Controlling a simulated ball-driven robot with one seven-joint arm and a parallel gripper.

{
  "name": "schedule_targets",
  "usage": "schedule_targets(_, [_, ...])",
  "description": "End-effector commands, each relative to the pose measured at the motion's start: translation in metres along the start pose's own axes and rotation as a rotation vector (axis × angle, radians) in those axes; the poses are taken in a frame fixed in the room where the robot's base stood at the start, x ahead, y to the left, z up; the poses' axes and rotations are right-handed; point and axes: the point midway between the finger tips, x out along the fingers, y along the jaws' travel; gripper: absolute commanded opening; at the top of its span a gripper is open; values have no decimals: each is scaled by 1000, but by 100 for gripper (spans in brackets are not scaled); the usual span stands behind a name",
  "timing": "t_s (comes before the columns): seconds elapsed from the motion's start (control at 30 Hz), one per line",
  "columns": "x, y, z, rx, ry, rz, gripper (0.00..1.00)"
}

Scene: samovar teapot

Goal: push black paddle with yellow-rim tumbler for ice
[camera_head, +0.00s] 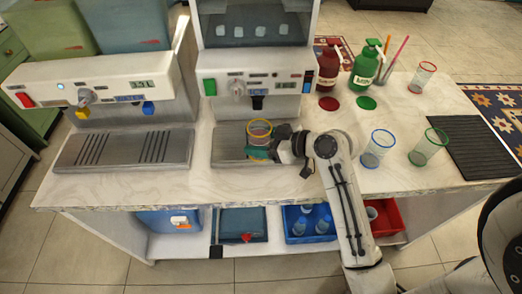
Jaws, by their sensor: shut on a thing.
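The yellow-rim tumbler (259,132) is at the front of the right-hand machine, over its grey drip tray (225,150), and looks upright. My gripper (268,147) reaches in from the right and is shut on the tumbler; its fingers are small and partly hidden. A teal patch shows at the tumbler's lower part; I cannot tell what it is. The black paddle (257,103) hangs under the panel of the right-hand machine (255,60), just above the tumbler's rim. I cannot tell whether they touch. Pale ice cubes show in the machine's upper window.
The left machine (110,90) has yellow and blue paddles. Blue-rim (378,148), green-rim (428,146) and red-rim (422,77) tumblers stand on the right. Red (328,65) and green (365,64) bottles stand behind. A black ribbed mat (468,148) lies at the right edge.

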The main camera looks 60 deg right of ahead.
Motion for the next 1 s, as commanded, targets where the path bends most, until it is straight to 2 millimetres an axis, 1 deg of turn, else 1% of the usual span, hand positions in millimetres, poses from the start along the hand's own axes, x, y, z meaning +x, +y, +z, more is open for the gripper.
schedule_targets(0.03, [3,6,-1,-1,2,2,28])
schedule_targets(0.2, [11,22,-5,0,1,1,28])
schedule_targets(0.5, [22,44,-10,-1,1,-1,28])
schedule_targets(0.7, [24,49,-12,-1,1,-1,28])
schedule_targets(1.0, [24,49,-12,0,1,-1,28])
